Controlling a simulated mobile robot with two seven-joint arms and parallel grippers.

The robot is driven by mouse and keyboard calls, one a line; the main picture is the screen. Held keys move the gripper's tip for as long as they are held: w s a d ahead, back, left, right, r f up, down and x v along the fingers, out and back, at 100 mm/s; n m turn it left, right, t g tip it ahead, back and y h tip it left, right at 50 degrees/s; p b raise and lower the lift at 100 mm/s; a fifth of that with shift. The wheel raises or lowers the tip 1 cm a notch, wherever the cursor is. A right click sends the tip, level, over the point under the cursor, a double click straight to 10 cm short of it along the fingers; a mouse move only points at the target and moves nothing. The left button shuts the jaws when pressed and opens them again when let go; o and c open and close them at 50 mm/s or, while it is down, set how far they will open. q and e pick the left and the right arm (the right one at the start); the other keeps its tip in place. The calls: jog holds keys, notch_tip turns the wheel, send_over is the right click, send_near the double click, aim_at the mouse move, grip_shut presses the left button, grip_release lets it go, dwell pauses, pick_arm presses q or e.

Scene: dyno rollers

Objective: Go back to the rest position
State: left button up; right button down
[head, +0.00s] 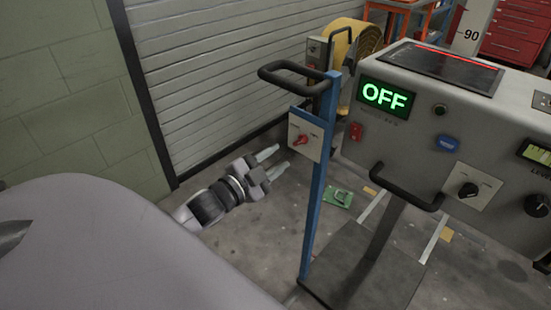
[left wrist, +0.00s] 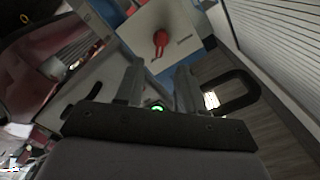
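My left gripper (head: 272,165) is in the middle left of the head view, its two fingers apart and nothing between them. It is left of the blue post (head: 316,200), near a white switch plate (head: 309,150) with a red knob (head: 301,140). In the left wrist view the gripper's fingers (left wrist: 157,88) are spread, and the red knob (left wrist: 161,39) on its plate shows beyond them, apart from the fingertips. My right gripper is not in either view.
A grey control console (head: 420,130) with a green OFF display (head: 385,97) stands at the right. A black handle (head: 292,78) juts left from the post. A green item (head: 338,198) lies on the floor. A shutter (head: 220,70) and a block wall (head: 70,100) are behind.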

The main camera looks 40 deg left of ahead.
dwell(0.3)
pick_arm(q)
jog(key=s+d+f+n+g+p, duration=0.2)
jog(key=s+d+f+n+g, duration=0.1)
jog(key=s+d+f, duration=0.4)
jog(key=s+d+f+n+g+p, duration=0.2)
jog(key=s+d+f+n+g, duration=0.2)
jog(key=s+d+f, duration=0.3)
jog(key=s, duration=0.4)
jog(key=shift+d+f+n+g+h+p, duration=0.2)
jog(key=shift+f+n+g+h+p, duration=0.1)
jog(key=shift+f+p, duration=0.1)
jog(key=shift+r, duration=0.1)
